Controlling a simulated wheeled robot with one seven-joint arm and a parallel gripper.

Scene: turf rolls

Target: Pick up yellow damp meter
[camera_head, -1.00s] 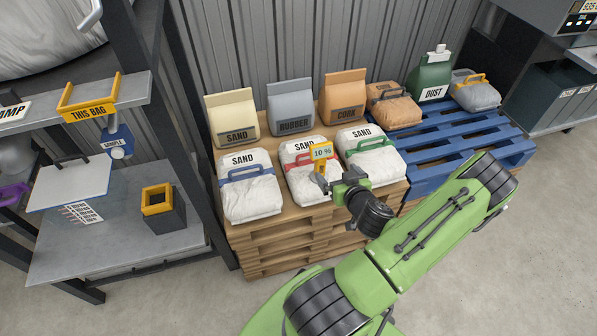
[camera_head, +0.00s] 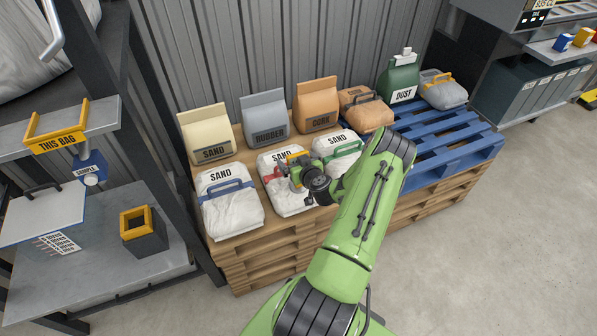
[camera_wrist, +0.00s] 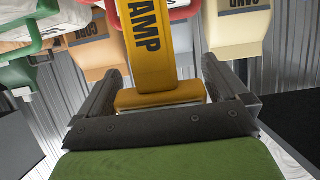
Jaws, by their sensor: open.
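The yellow damp meter (camera_wrist: 155,45) fills the upper middle of the wrist view, its black lettering reading "AMP" running along it. My gripper (camera_wrist: 163,70) is open, with one dark finger on each side of the meter and space between each finger and it. In the head view, my gripper (camera_head: 284,169) is over the middle white SAND bag (camera_head: 291,201) with the red handle. Only a little yellow of the meter (camera_head: 293,156) shows there, the rest hidden by my gripper. I cannot tell whether the meter touches the bag.
White SAND bags stand left (camera_head: 231,205) and right (camera_head: 333,146) of the middle one on a wooden pallet (camera_head: 262,262). Paper bags stand behind, including RUBBER (camera_head: 266,120). A blue pallet (camera_head: 455,140) is to the right. A grey shelf (camera_head: 85,255) stands at left.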

